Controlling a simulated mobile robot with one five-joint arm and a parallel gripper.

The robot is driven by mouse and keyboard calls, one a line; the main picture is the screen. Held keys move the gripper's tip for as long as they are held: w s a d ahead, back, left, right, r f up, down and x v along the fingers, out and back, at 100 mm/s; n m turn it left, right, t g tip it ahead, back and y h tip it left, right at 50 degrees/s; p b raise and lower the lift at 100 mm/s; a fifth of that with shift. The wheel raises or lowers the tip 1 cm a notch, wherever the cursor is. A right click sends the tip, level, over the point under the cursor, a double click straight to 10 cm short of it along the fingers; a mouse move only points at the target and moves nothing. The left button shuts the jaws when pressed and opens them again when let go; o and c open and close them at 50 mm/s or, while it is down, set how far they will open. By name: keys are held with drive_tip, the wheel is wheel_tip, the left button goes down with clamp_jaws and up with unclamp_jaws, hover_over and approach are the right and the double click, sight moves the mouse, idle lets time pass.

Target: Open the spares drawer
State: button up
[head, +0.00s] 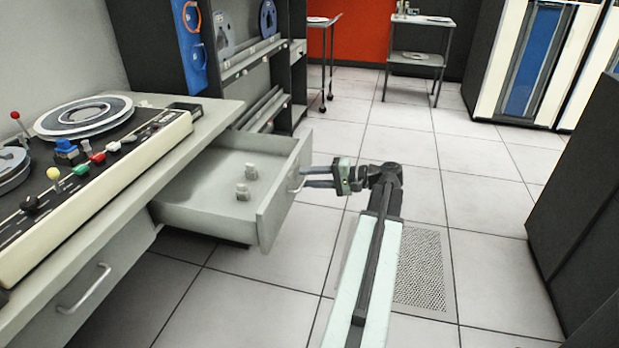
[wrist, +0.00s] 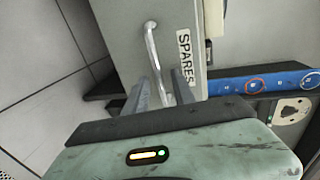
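The grey spares drawer (head: 228,204) is pulled well out from under the desk in the head view, and its inside is visible. Its front, marked SPARES, also shows in the wrist view (wrist: 125,28). The metal bar handle (wrist: 153,48) runs down between the two fingers of my gripper (wrist: 166,88). In the head view my gripper (head: 306,176) is at the handle, from the right. The fingers stand apart with a gap wider than the bar. I cannot tell whether either finger touches it.
A second, closed drawer (head: 100,295) is nearer me on the left. The desk (head: 215,125) carries reels and coloured levers. A dark cabinet (head: 585,200) stands at right. Tiled floor (head: 490,250) between is open.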

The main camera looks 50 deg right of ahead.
drive_tip(key=p+v, duration=0.1)
drive_tip(key=v, duration=0.7)
drive_tip(key=shift+p, duration=0.3)
